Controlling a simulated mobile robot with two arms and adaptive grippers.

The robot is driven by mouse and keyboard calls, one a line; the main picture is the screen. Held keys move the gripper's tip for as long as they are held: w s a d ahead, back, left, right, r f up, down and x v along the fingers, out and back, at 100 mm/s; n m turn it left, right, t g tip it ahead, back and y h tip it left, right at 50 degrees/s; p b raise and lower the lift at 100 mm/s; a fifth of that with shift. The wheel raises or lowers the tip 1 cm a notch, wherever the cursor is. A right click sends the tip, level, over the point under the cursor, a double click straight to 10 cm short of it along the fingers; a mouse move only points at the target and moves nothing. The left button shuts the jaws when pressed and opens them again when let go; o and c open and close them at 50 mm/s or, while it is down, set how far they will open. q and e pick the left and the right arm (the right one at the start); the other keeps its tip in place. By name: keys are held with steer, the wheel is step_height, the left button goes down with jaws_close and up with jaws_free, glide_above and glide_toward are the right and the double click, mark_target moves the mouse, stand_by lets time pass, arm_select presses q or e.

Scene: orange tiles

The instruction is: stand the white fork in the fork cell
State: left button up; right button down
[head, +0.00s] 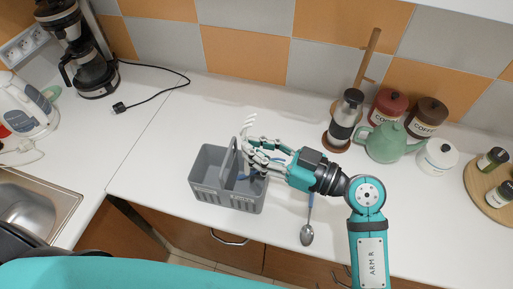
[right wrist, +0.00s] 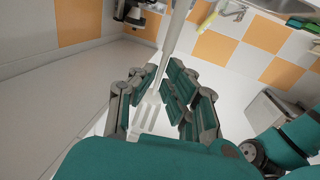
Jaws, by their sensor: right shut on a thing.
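The grey cutlery caddy (head: 213,192) with an arched handle stands on the white counter. My right gripper (head: 256,155) is at the caddy's right side, beside the handle, shut on the white fork (head: 249,124). The fork's tines point up above the fingers. In the right wrist view the fork (right wrist: 151,112) runs between my fingers (right wrist: 160,92), tines towards the camera and handle leading away. The fingers hide the lower handle in the head view, so I cannot tell whether its end is inside a cell. My left gripper is not in view.
A spoon with a blue handle (head: 307,234) lies right of the caddy. A coffee maker (head: 88,65) and sink (head: 32,208) are left. The counter left of the caddy is clear.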

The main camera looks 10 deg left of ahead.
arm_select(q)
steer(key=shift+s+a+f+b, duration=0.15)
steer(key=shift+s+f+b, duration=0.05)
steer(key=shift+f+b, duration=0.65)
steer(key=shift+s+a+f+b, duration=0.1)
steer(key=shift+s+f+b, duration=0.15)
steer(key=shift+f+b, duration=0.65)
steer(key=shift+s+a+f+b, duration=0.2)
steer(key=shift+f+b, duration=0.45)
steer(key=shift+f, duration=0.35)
arm_select(e)
step_height(320, 180, down, 12)
steer(key=shift+r, duration=0.15)
steer(key=c, duration=1.3)
jaws_free()
steer(key=shift+c, duration=0.2)
steer(key=shift+d, duration=0.1)
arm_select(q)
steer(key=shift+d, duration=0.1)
arm_select(e)
steer(key=v, duration=1.2)
